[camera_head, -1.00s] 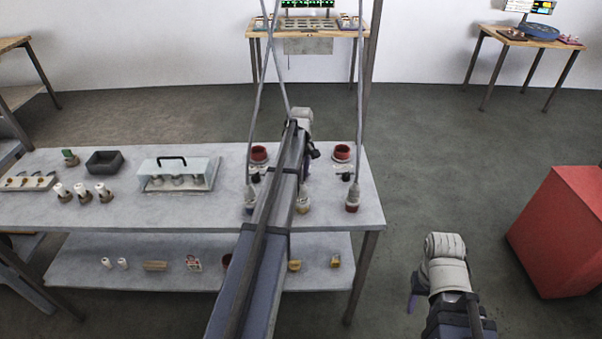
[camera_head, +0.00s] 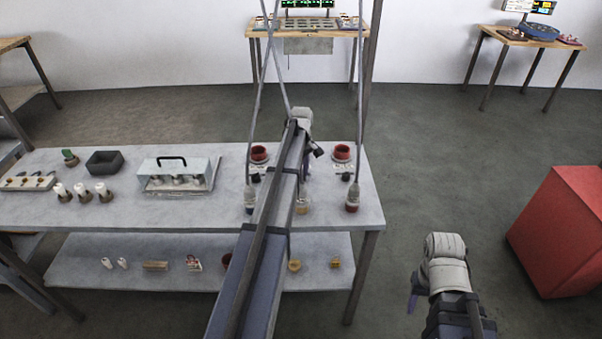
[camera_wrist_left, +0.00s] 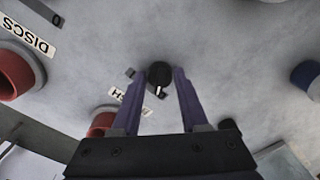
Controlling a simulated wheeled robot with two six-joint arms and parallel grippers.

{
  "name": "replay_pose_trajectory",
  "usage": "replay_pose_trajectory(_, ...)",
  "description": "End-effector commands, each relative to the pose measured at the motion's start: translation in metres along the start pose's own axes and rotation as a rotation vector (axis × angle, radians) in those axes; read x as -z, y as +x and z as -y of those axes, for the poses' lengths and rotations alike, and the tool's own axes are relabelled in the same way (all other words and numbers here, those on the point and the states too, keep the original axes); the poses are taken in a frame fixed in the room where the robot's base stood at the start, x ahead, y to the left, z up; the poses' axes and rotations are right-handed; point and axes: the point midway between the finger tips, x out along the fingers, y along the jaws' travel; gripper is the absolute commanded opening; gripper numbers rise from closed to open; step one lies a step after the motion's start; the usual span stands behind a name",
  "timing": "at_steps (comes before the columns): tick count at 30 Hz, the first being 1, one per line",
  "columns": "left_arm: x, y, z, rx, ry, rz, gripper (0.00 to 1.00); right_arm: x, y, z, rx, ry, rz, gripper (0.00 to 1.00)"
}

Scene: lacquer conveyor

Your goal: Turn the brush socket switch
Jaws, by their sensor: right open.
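In the left wrist view a round black knob switch (camera_wrist_left: 159,74) with a white pointer mark stands on the grey tabletop. A white label (camera_wrist_left: 131,100) beside it is partly hidden by a finger; only its end, an H, reads clearly. My left gripper (camera_wrist_left: 160,76) is open, with one purple finger on each side of the knob and small gaps visible. I cannot tell how high the tips are above the table. In the head view my left arm hides this knob. My right gripper (camera_head: 414,300) is open and empty, off the table's right side.
Cables hang near my left arm. A red cabinet (camera_head: 560,230) stands at right. A DISCS label (camera_wrist_left: 28,35) lies near another socket.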

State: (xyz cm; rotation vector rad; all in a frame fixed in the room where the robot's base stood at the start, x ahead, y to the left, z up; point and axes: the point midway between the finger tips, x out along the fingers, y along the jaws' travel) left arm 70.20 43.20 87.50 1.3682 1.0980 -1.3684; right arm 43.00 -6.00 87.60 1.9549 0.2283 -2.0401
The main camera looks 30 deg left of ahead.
Motion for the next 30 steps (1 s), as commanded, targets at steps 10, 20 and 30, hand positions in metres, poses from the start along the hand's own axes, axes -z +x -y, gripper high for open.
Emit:
replay_pose_trajectory(10,0.000,0.000,0.000,0.000,0.001,0.000,0.68,0.000,0.000,0.000,0.000,0.000,0.000,0.50)
replay_pose_trajectory(20,0.000,-0.010,0.000,0.000,0.002,0.000,0.68,-0.001,-0.009,-0.001,0.000,0.000,0.000,0.50)
replay_pose_trajectory(30,0.000,-0.050,0.000,0.000,0.002,0.000,0.68,-0.003,-0.050,-0.005,0.000,0.000,0.000,0.50)
